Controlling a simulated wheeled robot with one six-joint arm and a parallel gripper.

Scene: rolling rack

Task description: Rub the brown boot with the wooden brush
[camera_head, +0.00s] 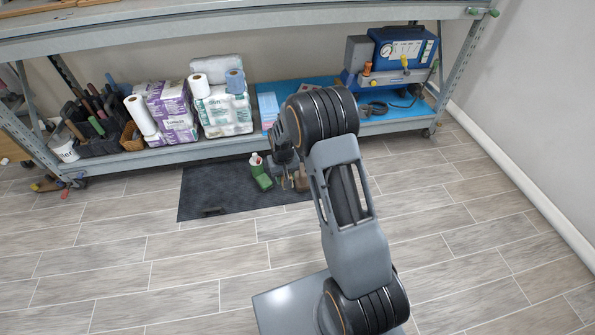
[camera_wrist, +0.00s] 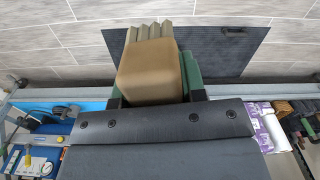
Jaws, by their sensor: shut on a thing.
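My gripper (camera_head: 286,178) reaches down over the dark mat in front of the lower shelf. In the wrist view, its fingers are shut on a tan block with pale ridges at its far end, which looks like the wooden brush (camera_wrist: 148,74). In the head view, a small brown shape (camera_head: 301,179) shows at the gripper's right side; I cannot tell whether it is the brush or the boot. The brown boot cannot be clearly made out in either view; my arm and the held block cover part of the mat.
The dark mat (camera_head: 215,190) lies on the tiled floor, with a green object (camera_head: 262,181) close left of the gripper. Paper packs (camera_head: 222,112) and a blue machine (camera_head: 403,52) stand on the lower shelf. The mat's left half is mostly clear.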

